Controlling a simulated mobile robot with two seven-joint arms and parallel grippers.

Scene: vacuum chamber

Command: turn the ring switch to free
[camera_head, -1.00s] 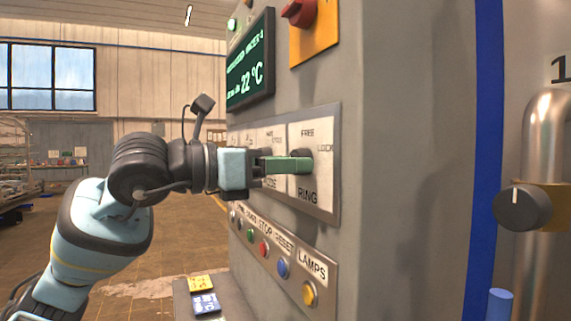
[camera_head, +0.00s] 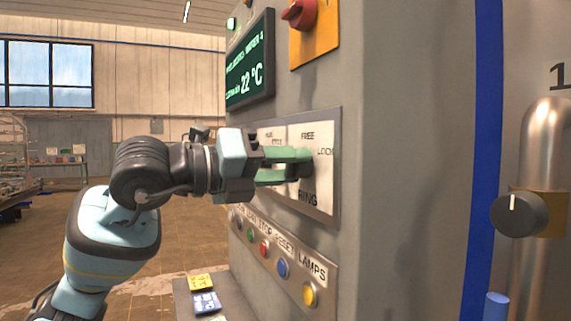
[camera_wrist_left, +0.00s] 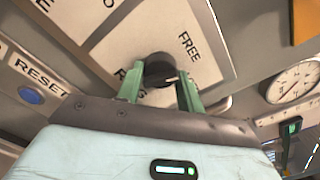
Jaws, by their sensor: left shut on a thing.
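The ring switch is a dark round knob on a white plate (camera_head: 322,192) labelled FREE, LOCK and RING, on the side of a grey cabinet. In the head view my left gripper (camera_head: 303,165) reaches in from the left with its green fingers one above the other at the knob, mostly hiding it. In the left wrist view the ring switch (camera_wrist_left: 158,66) sits between the two fingers of my left gripper (camera_wrist_left: 160,90), which is shut on it. FREE is printed up and right of the knob there. Where the knob points is not clear. My right gripper is not in view.
A row of buttons, with a yellow LAMPS button (camera_head: 309,294), lies below the plate. A red rotary switch (camera_head: 299,14) and a temperature display (camera_head: 250,64) are above. A pipe with a black knob (camera_head: 520,214) stands to the right.

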